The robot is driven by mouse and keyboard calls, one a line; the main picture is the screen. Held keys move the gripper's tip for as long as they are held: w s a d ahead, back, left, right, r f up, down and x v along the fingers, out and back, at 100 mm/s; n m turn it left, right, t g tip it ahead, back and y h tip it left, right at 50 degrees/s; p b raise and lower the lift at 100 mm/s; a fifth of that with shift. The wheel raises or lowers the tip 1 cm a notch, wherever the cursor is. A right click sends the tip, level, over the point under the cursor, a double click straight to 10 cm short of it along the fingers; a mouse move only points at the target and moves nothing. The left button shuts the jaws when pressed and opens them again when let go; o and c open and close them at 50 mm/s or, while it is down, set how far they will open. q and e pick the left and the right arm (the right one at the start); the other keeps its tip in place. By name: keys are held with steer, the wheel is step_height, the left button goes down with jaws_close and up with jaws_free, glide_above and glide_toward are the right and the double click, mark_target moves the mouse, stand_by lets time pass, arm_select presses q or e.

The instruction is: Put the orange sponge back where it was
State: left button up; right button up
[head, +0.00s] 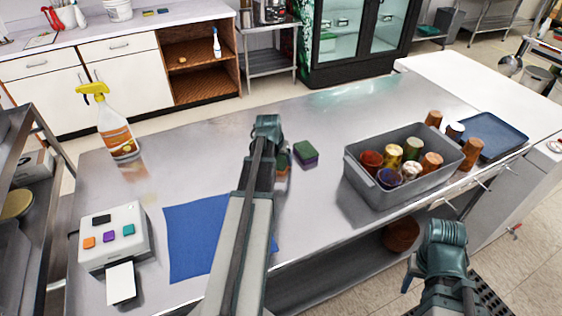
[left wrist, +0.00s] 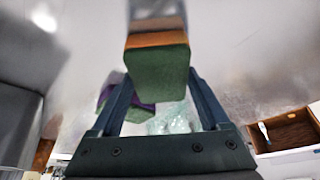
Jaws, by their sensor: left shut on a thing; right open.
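The orange sponge (left wrist: 157,41), an orange layer over a green one, is between the fingers of my left gripper (left wrist: 160,85) in the left wrist view. My left gripper is shut on it. In the head view my left arm covers most of it, and a small part of the sponge (head: 282,173) shows to the right of the arm. A second sponge, green over purple (head: 305,154), lies on the steel counter just right of it; it also shows behind the fingers in the left wrist view (left wrist: 140,106). My right gripper (head: 430,272) is open and empty, off the counter's front edge.
A blue cloth (head: 192,236) lies left of my left arm. A box with coloured buttons (head: 113,237) and a spray bottle (head: 117,131) stand further left. A grey bin (head: 384,201) of cups and a blue tray (head: 492,137) are at right. The counter's back middle is clear.

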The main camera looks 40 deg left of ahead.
arm_select(q)
steer(key=shift+f, duration=0.2)
steer(key=o, duration=1)
steer(key=shift+r, duration=0.1)
steer(key=shift+o, duration=0.2)
steer(key=shift+r, duration=0.15)
steer(key=p+v, duration=1.1)
steer(key=v, duration=0.1)
steer(key=shift+w, duration=0.1)
